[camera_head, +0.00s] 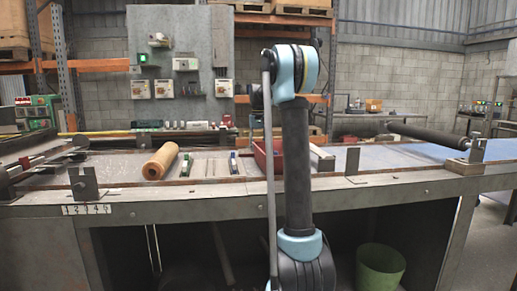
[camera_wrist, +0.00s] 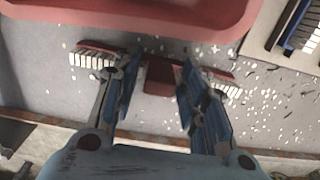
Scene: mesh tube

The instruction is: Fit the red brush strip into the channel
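In the wrist view, the red brush strip (camera_wrist: 158,78) lies on a grey surface, with white bristles showing at both ends and a raised red block in the middle. My gripper (camera_wrist: 160,85) is open, its blue-padded fingers on either side of the block with small gaps. Fingers cover parts of the strip. In the head view my arm hides the gripper and the strip. At the wrist view's upper right, a pale framed part (camera_wrist: 270,35) holds a blue strip (camera_wrist: 298,25) beside white bristles. I cannot tell whether this is the channel.
A red tray (camera_wrist: 130,22) lies just beyond the strip; it also shows in the head view (camera_head: 261,157), partly behind my arm. White flecks litter the surface. On the bench stand a tan roll (camera_head: 160,161) and a metal bracket (camera_head: 352,162). A green bin (camera_head: 380,270) is below.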

